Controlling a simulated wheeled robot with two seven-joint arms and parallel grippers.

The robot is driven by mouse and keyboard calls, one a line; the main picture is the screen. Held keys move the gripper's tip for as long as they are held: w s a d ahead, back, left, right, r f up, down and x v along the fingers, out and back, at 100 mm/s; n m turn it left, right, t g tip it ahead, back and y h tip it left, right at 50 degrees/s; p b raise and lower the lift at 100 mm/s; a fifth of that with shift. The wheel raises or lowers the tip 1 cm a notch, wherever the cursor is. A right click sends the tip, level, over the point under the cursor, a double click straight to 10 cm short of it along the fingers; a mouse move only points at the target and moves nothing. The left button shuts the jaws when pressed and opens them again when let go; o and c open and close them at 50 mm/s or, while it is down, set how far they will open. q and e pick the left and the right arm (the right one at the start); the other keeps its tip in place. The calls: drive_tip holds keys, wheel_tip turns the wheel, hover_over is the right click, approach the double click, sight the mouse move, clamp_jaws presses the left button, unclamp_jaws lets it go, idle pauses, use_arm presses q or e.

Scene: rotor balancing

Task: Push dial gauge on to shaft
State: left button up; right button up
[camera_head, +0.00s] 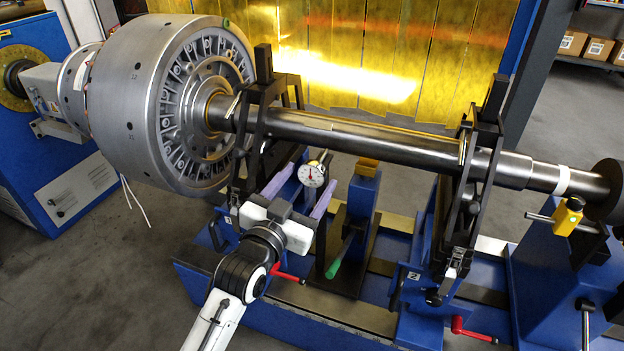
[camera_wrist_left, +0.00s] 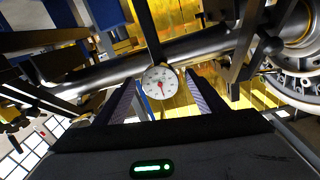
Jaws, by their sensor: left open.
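The long dark steel shaft (camera_head: 360,140) runs from the large silver rotor (camera_head: 150,95) to the right, resting in two black stands. The dial gauge (camera_head: 311,174), with a round white face, sits just below and in front of the shaft near the left stand. My left gripper (camera_head: 311,181) reaches up from below, its two purple fingers open on either side of the gauge. In the left wrist view the gauge face (camera_wrist_left: 159,82) shows between the spread fingers (camera_wrist_left: 160,90), with the shaft (camera_wrist_left: 125,70) behind it. Whether the gauge tip touches the shaft cannot be told. My right gripper is not in view.
The left black stand (camera_head: 248,150) is close beside my left gripper. The right black stand (camera_head: 473,190) is farther off. A blue post with a yellow top (camera_head: 361,200), a green-tipped lever (camera_head: 336,266) and a red handle (camera_head: 288,277) are near my arm.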

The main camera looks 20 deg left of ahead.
use_arm(q)
drive_tip(key=shift+w, duration=1.05)
drive_tip(key=shift+w+d, duration=0.1)
drive_tip(key=shift+w, duration=0.2)
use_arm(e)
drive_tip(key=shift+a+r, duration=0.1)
